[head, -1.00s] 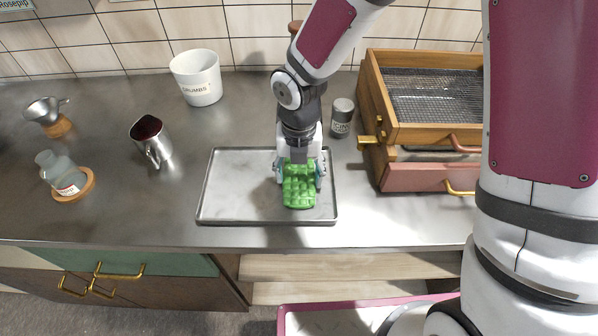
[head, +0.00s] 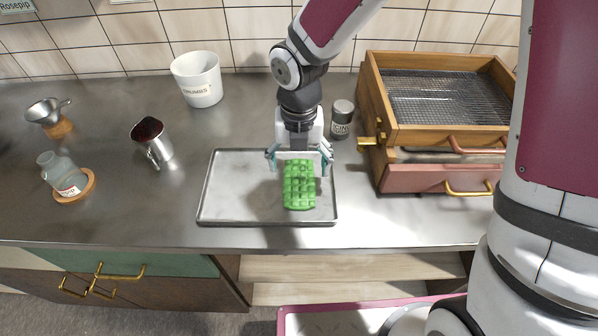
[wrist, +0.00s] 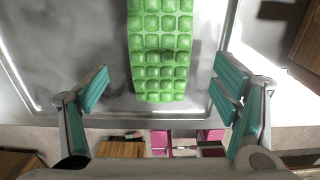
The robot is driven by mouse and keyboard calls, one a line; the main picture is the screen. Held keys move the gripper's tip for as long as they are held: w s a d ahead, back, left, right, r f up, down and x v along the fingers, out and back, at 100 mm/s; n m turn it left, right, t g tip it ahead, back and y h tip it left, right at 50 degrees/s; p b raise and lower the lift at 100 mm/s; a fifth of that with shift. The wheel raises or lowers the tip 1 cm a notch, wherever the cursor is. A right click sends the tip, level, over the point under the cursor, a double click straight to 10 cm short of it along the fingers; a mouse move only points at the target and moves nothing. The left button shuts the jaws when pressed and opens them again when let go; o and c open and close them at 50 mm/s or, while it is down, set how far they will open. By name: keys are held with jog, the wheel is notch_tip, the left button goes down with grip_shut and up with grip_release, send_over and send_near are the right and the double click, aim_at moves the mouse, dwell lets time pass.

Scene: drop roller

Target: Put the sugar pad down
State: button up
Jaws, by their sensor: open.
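The sugar pad is a green slab (head: 299,186) with a grid of raised squares. It lies on the right half of a shallow metal tray (head: 233,196) on the counter. It also shows in the wrist view (wrist: 160,50). My gripper (head: 299,167) is over the tray at the pad's far end, its fingers spread to either side of the pad. In the wrist view the teal finger pads (wrist: 160,92) stand well apart, with clear gaps between them and the pad. The gripper is open and holds nothing.
A grey labelled tin (head: 342,119) stands right behind the tray, and a wooden drawer unit with a mesh top (head: 440,97) is to the right. A steel jug (head: 153,142), a white crumbs bucket (head: 198,80) and a glass bottle (head: 62,175) are to the left.

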aim_at(299, 180)
jog(key=s+d+r+m+t, duration=0.1)
jog(key=d+r+m, duration=0.25)
jog(key=r, duration=0.35)
jog(key=s+d+r+m, duration=0.1)
jog(key=d+r+m, duration=0.2)
jog(key=r+m, duration=0.3)
jog(key=s+d+r+m+t, duration=0.2)
jog(key=s+d+r+m, duration=0.3)
jog(key=m, duration=0.8)
jog(key=s+d+r+m+t, duration=0.2)
jog(key=s+d+r+m, duration=0.4)
jog(key=s+m, duration=0.3)
jog(key=m, duration=0.4)
jog(key=shift+s+p, duration=0.35)
